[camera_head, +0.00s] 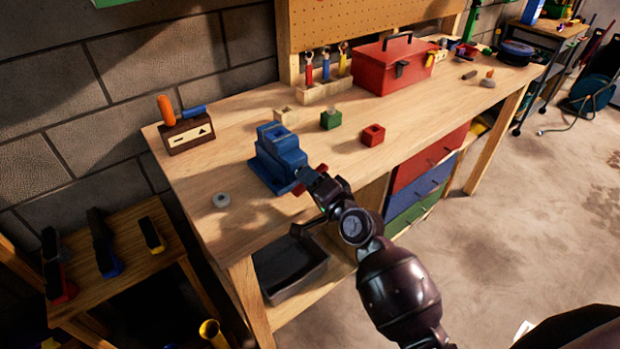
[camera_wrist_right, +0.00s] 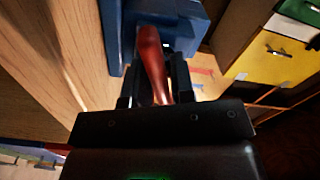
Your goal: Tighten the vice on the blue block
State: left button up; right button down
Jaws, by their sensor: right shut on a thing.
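The blue vice (camera_head: 275,168) stands near the front edge of the wooden workbench. A blue block with a hole in its top (camera_head: 279,133) appears to sit upright at the vice's top; whether the jaws touch it I cannot tell. My right gripper (camera_head: 308,180) is at the vice's front and is shut on the red vice handle (camera_wrist_right: 150,60), which runs between its fingers in the wrist view. The blue vice body (camera_wrist_right: 185,25) is just beyond the fingers there. In the head view the gripper and arm hide much of the handle. My left gripper is out of view.
Tan (camera_head: 286,115), green (camera_head: 331,119) and red (camera_head: 373,135) blocks stand behind and right of the vice. A red toolbox (camera_head: 393,66) is farther back. A grey disc (camera_head: 221,200) lies left of the vice. Drawers (camera_head: 425,172) and a black bin (camera_head: 291,270) are below the benchtop.

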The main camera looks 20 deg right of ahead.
jog(key=m+p, duration=0.2)
jog(key=m, duration=0.3)
jog(key=shift+r+p, duration=0.1)
jog(key=shift+p, duration=0.2)
jog(key=m+p, duration=0.1)
jog(key=m, duration=0.4)
jog(key=shift+p, duration=0.4)
jog(key=shift+f, duration=0.2)
dwell(0.3)
jog(key=c, duration=1.3)
grip_release()
jog(key=shift+o, duration=0.9)
jog(key=shift+s+r, duration=0.1)
